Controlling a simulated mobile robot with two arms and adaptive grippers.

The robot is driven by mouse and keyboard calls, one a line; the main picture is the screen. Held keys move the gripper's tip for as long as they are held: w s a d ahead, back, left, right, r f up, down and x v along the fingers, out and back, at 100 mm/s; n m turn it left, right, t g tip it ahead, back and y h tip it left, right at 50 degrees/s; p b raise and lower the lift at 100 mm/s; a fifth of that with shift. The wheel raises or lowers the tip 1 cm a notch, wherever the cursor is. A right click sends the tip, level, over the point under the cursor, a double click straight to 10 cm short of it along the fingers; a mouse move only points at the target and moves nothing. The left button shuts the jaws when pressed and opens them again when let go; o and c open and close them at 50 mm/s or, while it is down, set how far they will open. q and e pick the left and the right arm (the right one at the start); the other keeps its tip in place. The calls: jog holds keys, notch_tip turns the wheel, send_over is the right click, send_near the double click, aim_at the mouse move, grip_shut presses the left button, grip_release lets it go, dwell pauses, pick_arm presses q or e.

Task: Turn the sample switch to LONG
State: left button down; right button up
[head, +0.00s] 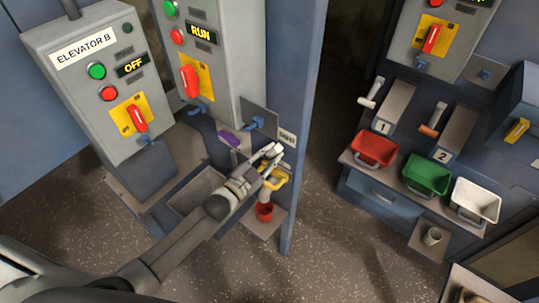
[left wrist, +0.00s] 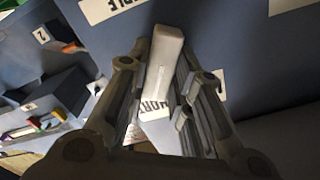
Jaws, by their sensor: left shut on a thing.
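My left gripper (head: 273,154) reaches in from the left to the narrow blue-grey post beside the spout. In the left wrist view its fingers (left wrist: 170,100) are closed on a pale grey lever (left wrist: 163,58), the sample switch handle, which stands between them. Behind the lever is a white label with letters ending in "HORT" (left wrist: 150,105), partly covered. Another label ending in "PLE" (left wrist: 110,8) is at the top. In the head view the fingers hide most of the lever. No LONG marking is readable. My right gripper is out of view.
A yellow handle (head: 276,180) and a red cup (head: 264,212) sit just below my gripper. The Elevator B box (head: 85,75) and the RUN box (head: 207,60) stand at left. Red (head: 374,149), green (head: 427,175) and white (head: 476,200) bins line the right shelf.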

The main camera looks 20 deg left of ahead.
pick_arm(q)
jog(key=n, duration=0.7)
jog(key=shift+f, duration=0.1)
jog(key=n, duration=0.5)
jog(key=shift+a+b, duration=0.15)
jog(key=shift+b, duration=0.15)
jog(key=shift+n, duration=0.7)
jog(key=c, duration=1.3)
grip_release()
jog(key=shift+s, duration=0.1)
jog(key=v, duration=1.1)
jog(key=shift+s+a, duration=0.15)
jog(key=shift+s, duration=0.25)
